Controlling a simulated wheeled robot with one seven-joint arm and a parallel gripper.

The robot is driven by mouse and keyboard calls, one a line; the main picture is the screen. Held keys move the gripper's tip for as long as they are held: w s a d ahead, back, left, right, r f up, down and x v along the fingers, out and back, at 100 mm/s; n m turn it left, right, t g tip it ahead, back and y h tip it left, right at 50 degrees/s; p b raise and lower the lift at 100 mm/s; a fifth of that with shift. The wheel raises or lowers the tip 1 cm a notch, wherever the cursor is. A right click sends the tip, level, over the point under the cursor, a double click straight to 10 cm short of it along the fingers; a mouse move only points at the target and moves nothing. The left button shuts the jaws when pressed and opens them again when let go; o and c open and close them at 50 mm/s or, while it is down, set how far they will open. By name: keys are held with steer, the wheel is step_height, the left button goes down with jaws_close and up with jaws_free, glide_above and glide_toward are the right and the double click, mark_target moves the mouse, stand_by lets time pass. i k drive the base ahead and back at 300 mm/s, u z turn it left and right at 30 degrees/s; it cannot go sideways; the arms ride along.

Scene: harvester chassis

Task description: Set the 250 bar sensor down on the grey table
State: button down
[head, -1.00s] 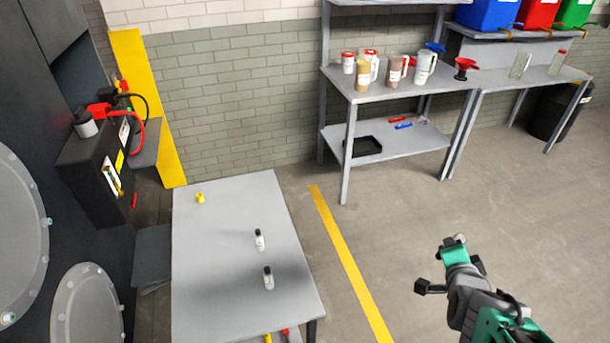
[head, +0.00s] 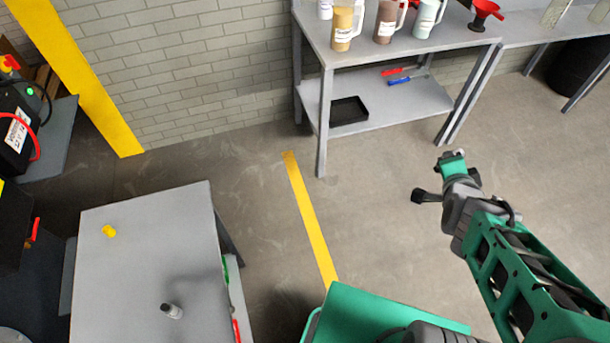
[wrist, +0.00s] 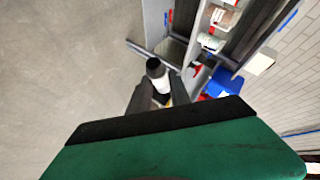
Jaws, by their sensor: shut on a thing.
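My gripper (wrist: 160,98) is shut on a small sensor (wrist: 160,84) with a white body and a dark cap, seen in the wrist view. Its label cannot be read, so I cannot confirm it is the 250 bar one. In the head view my gripper (head: 447,180) is over open floor, well right of the grey table (head: 140,265). The table stands at lower left. A white, dark-capped sensor (head: 172,311) lies or stands near its lower part, and a small yellow object (head: 109,231) is near its far left corner.
A grey workbench (head: 350,58) with jugs and a lower shelf (head: 390,108) stands at the back. A yellow floor line (head: 310,215) runs between table and arm. Dark machinery (head: 20,230) borders the table's left. The table's middle is clear.

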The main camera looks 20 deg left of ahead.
mark_target(168, 309)
steer(key=i, duration=1.5)
steer(key=z, duration=4.4)
steer(key=k, duration=1.3)
steer(key=z, duration=1.25)
steer(key=i, duration=1)
